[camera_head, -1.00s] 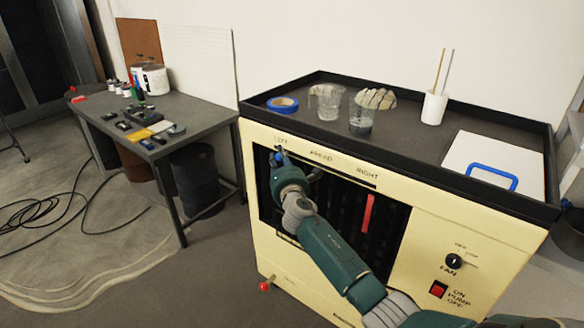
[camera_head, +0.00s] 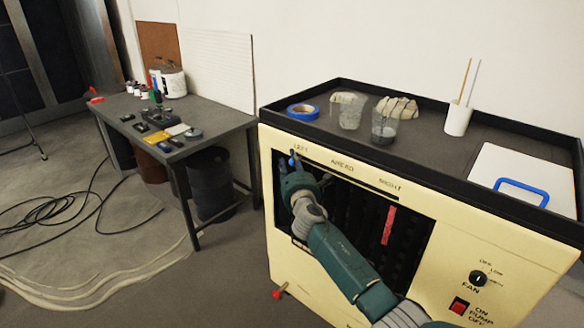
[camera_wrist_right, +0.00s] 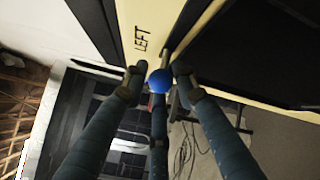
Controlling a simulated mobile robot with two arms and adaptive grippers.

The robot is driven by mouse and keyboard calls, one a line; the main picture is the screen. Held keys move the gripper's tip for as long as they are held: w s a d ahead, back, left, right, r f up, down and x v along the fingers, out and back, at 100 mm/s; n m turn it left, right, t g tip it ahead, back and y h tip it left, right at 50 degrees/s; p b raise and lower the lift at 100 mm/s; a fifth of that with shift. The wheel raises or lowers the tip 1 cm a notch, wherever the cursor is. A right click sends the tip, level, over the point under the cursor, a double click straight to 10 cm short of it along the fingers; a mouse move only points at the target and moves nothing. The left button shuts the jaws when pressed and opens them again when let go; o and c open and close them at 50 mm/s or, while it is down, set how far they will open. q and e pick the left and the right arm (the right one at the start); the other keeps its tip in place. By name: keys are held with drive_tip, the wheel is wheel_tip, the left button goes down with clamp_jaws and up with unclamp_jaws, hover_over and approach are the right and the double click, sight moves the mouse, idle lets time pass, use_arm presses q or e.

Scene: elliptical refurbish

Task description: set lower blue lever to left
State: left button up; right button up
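The blue lever knob (camera_head: 293,161) is at the left end of the cream cabinet's slot, just under the LEFT label (camera_head: 301,148). My right gripper (camera_head: 294,170) is at the knob, and its hand covers part of the slot and the lever. In the right wrist view the blue knob (camera_wrist_right: 159,80) sits between the spread fingertips of my right gripper (camera_wrist_right: 160,88). Gaps show on both sides of the knob, and I cannot tell whether any finger touches it. The LEFT label (camera_wrist_right: 142,38) is just above the knob there. My left gripper is not in view.
The cream cabinet (camera_head: 300,270) has a dark opening with a red strip (camera_head: 389,226), a fan knob (camera_head: 478,278) and a red pump switch (camera_head: 459,306). Its top tray (camera_head: 440,165) holds cups, blue tape and a board. A grey table (camera_head: 215,118) stands left; cables lie on the floor.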

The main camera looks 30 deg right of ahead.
drive_tip(key=v, duration=1.1)
drive_tip(key=shift+s+a, duration=0.2)
drive_tip(key=shift+s, duration=0.15)
drive_tip(key=shift+f, duration=0.1)
